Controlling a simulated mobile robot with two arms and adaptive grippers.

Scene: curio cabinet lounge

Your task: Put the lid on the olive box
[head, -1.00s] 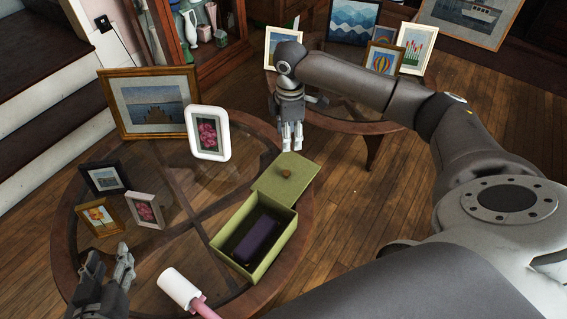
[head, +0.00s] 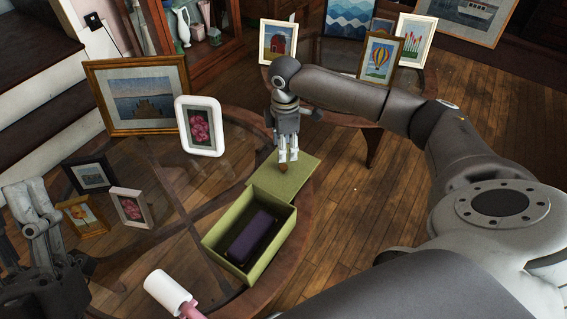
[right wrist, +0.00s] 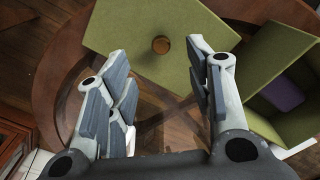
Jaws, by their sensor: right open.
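The olive box (head: 270,257) stands open on the round glass-topped table, with a dark purple item (head: 250,236) inside. Its olive lid (head: 298,179) lies at the box's far end, knob up; I cannot tell whether it touches the box. My right gripper (head: 288,158) is open and points down over the lid. In the right wrist view the brown knob (right wrist: 160,44) shows beyond and between the spread fingers (right wrist: 162,72), not gripped. The box (right wrist: 288,45) is at the right there. My left gripper (head: 38,228) is at the lower left, away from the box; its jaw state is unclear.
Several framed pictures stand on the table's left and far side, including a white-framed flower picture (head: 200,127). A white cylinder with a pink handle (head: 170,293) is near the box. A second table (head: 340,115) with more frames stands behind.

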